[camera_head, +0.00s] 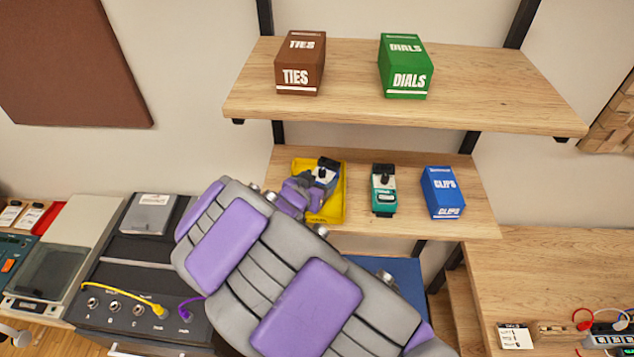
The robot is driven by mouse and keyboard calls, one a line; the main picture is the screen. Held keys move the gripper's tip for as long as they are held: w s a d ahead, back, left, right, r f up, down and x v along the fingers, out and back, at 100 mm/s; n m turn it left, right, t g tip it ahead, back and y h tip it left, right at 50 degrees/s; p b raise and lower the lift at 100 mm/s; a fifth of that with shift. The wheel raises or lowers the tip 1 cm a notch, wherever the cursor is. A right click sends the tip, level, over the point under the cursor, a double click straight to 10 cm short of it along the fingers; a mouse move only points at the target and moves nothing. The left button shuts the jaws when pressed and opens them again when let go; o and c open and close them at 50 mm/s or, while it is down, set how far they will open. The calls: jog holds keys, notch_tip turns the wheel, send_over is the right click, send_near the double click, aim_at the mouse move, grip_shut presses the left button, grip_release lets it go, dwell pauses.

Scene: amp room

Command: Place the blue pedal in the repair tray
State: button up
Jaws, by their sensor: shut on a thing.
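My gripper (318,184) is at the lower wall shelf, shut on the blue pedal (325,175). The pedal has a dark top and a pale part, and my gripper hides some of it. The pedal is at a yellow tray (337,212), the only tray on this shelf, and lies within its outline in the picture. I cannot tell whether the pedal touches the tray floor or is held just above it. My purple and grey arm reaches up from the bottom and covers the tray's lower left part.
A teal pedal (384,190) and a blue CLIPS box (443,192) stand to the right on the same shelf (474,222). The upper shelf (490,85) overhangs with a brown TIES box (300,63) and a green DIALS box (405,66). A cabled unit (130,290) is at lower left.

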jog(key=shift+a, duration=0.5)
jog(key=shift+s+a+f, duration=0.1)
jog(key=shift+f, duration=0.15)
jog(key=o, duration=1.4)
jog(key=shift+d, duration=0.3)
jog(key=shift+s+a+r, duration=0.1)
jog(key=shift+a+r, duration=0.05)
jog(key=shift+r, duration=0.05)
jog(key=v, duration=1.1)
jog(key=shift+s+a+r, duration=0.1)
jog(key=shift+s+a, duration=0.1)
jog(key=shift+s, duration=0.15)
jog(key=shift+w, duration=0.1)
